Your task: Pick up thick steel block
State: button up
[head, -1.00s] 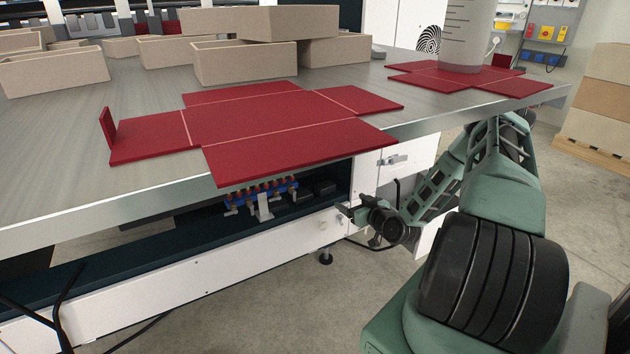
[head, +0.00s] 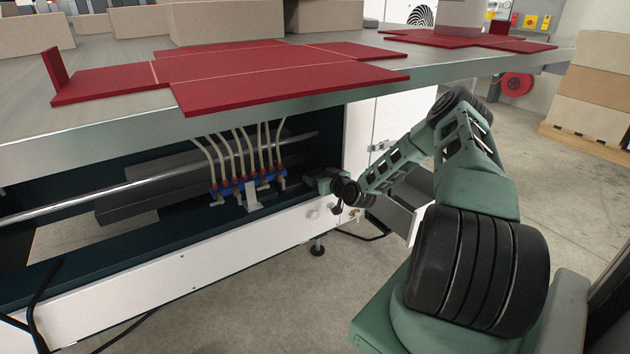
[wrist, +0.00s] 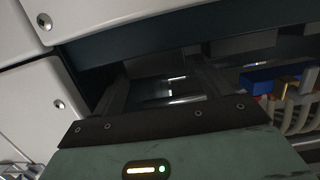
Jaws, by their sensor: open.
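I cannot make out a thick steel block for sure in either view. My gripper (head: 318,183) is low, at the front of the open bay under the table, right of a blue manifold (head: 245,186) with pale hoses. In the wrist view my gripper (wrist: 165,80) has its two dark fingers spread, with nothing clearly held between them. Beyond the fingers is a dark opening with small bright glints. The blue manifold also shows at the right of the wrist view (wrist: 272,76).
Red flat box blanks (head: 260,75) lie on the steel table (head: 60,125), with beige boxes (head: 228,22) behind. White cabinet panels (wrist: 35,95) are close at the left of the wrist view. A metal rod (head: 90,195) crosses the bay. Floor is open at the right.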

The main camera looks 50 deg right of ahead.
aim_at(312, 172)
jog(key=b+x, duration=0.2)
jog(key=x, duration=0.2)
jog(key=shift+w+d+f, duration=0.1)
jog(key=shift+w+f, duration=0.05)
jog(key=shift+w, duration=0.05)
jog(key=shift+w+d, duration=0.15)
jog(key=shift+w, duration=0.15)
jog(key=c, duration=1.1)
